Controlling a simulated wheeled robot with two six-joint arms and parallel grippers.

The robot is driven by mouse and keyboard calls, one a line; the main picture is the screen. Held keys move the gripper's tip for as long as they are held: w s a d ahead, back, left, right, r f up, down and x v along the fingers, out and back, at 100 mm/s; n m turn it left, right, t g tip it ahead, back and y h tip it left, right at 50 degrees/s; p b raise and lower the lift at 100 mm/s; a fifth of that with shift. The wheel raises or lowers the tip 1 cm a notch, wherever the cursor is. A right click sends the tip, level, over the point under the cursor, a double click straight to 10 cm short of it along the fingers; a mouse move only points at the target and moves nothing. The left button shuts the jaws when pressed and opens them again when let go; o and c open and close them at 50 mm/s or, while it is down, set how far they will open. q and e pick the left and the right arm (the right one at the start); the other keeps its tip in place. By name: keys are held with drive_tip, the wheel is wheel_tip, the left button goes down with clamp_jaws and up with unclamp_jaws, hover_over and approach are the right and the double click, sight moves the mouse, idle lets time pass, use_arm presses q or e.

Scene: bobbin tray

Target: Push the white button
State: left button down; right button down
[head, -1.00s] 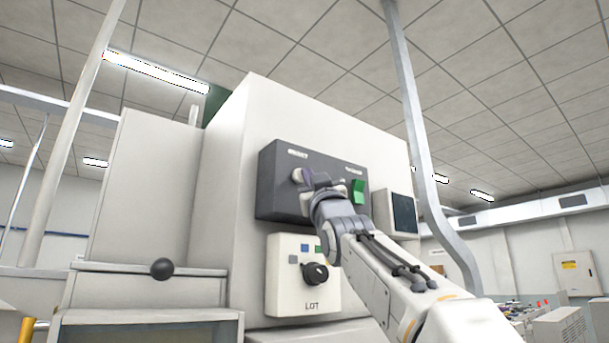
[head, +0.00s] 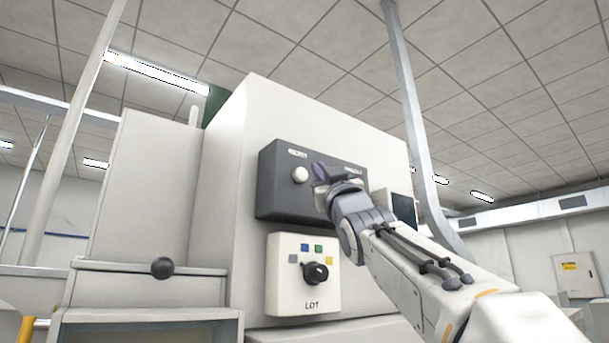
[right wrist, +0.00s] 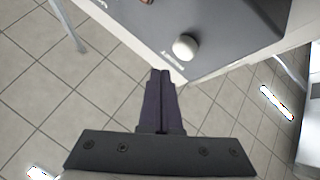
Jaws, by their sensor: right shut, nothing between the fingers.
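The white button (head: 300,175) is a round knob on the dark grey panel (head: 272,200) of the big white machine. It shows uncovered in the head view and in the right wrist view (right wrist: 185,46). My right gripper (head: 319,172) is just right of the button in the head view, in front of the panel. In the right wrist view its two dark fingers (right wrist: 161,74) are together with nothing between them. The fingertips look apart from the button. The green switch on the panel is hidden behind my right gripper. My left gripper is not in view.
A white box marked LOT (head: 285,291) with a black knob (head: 316,273) and small coloured squares sits below the panel. A dark screen (head: 404,207) is right of the panel. A black ball handle (head: 162,268) stands at lower left. A grey post (head: 412,110) rises at right.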

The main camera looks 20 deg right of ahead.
drive_tip(key=s, duration=0.1)
drive_tip(key=s+d, duration=0.1)
drive_tip(key=shift+s, duration=0.35)
idle(0.7)
